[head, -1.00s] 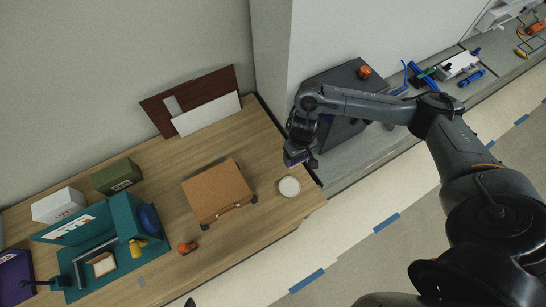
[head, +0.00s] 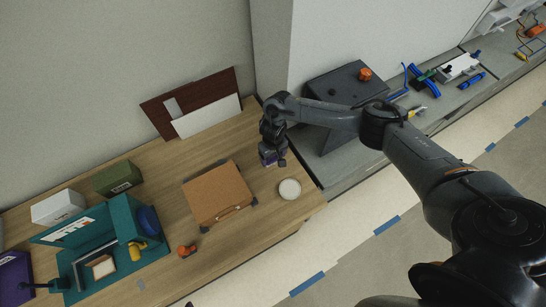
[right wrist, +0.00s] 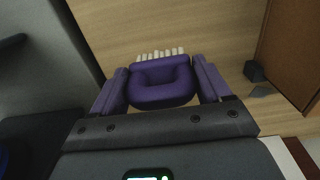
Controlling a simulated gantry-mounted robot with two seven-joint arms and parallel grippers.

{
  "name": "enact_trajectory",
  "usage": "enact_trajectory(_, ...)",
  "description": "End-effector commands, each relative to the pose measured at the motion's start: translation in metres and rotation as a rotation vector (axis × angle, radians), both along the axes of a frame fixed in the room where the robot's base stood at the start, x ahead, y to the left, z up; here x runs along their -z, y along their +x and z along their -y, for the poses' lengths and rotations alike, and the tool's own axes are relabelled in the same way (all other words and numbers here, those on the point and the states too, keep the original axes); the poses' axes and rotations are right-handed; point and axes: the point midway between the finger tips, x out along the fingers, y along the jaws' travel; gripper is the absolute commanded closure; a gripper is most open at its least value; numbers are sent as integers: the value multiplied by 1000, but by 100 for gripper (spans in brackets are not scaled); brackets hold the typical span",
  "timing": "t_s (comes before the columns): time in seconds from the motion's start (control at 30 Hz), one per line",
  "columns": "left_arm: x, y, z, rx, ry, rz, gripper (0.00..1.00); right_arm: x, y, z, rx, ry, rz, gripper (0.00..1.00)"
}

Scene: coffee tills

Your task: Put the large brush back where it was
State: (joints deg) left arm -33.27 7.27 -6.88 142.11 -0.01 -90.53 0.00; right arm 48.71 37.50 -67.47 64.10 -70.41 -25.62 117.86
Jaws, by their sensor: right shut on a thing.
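In the right wrist view, a purple brush (right wrist: 160,82) with a loop-shaped body and a row of white bristles sits between the fingers of my right gripper (right wrist: 162,84). The gripper is shut on it, and the bristles point away from the wrist. In the head view, my right gripper (head: 272,158) hangs over the wooden table (head: 262,225), near its right end. The brush is mostly hidden there by the gripper. I cannot tell whether the bristles touch the table. My left gripper is not in view.
A brown case (head: 218,190) lies left of the gripper. A round white dish (head: 290,188) is close on the right. A dark red panel and white board (head: 207,115) lean at the back wall. A teal stand (head: 115,250) and boxes fill the left side.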

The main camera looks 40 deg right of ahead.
Motion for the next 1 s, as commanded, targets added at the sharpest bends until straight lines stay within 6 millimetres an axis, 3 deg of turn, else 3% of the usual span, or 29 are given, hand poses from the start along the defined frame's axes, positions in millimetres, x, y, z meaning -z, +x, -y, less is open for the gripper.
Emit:
enact_trajectory(0.13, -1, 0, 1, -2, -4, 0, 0, 13, 0, -1, -1, 1, -1, 47)
enact_trajectory(0.57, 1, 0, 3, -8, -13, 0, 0, 18, 0, 0, 1, 1, 0, 47)
enact_trajectory(0.6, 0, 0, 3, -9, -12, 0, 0, 18, 0, 0, 0, 1, 0, 18)
enact_trajectory(0.7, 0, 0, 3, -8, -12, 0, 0, 17, 0, 0, 0, 1, 0, 3)
enact_trajectory(1.0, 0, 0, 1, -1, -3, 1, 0, 16, 0, 0, -1, 1, 1, 0)
